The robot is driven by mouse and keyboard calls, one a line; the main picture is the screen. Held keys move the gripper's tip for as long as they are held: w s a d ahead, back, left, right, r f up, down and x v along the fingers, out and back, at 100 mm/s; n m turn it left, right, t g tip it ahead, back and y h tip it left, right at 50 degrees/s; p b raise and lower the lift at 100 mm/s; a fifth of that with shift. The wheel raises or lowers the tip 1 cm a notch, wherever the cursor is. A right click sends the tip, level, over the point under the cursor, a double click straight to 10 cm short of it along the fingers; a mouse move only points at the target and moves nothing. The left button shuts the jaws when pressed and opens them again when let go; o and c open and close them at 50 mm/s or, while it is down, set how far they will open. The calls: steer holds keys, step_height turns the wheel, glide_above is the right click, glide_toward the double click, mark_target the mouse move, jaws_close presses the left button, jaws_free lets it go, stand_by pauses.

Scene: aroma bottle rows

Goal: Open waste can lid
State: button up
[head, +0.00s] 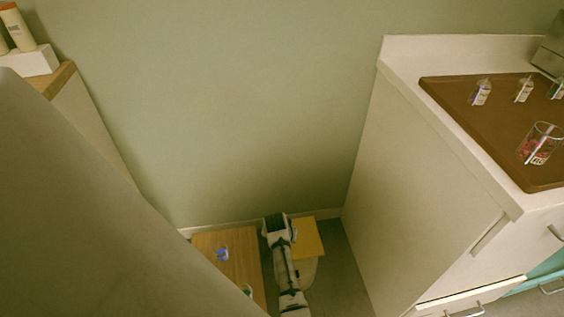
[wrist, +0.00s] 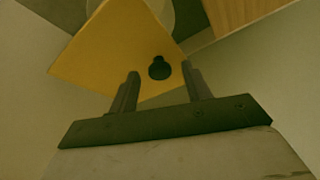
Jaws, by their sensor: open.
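The waste can's yellow lid (head: 309,240) is low between the wooden surface and the white counter, near the wall. The pale can body (head: 307,275) shows below it, partly behind my arm. In the wrist view, the flat yellow lid (wrist: 105,45) has a dark round knob (wrist: 159,69). My gripper (wrist: 161,72) is open. Its two fingers appear on either side of the knob in the picture; I cannot tell the remaining depth or any contact. In the head view, my gripper (head: 274,224) is at the lid's left edge, with its fingers hidden.
A low wooden surface (head: 223,275) with small bottles (head: 222,252) stands left of the can. A white counter (head: 425,165) on the right bears a brown tray (head: 462,120) with small bottles and a glass (head: 540,143). The wall (head: 240,110) is close behind.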

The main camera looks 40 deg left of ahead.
steer(key=shift+c, duration=0.3)
jaws_close()
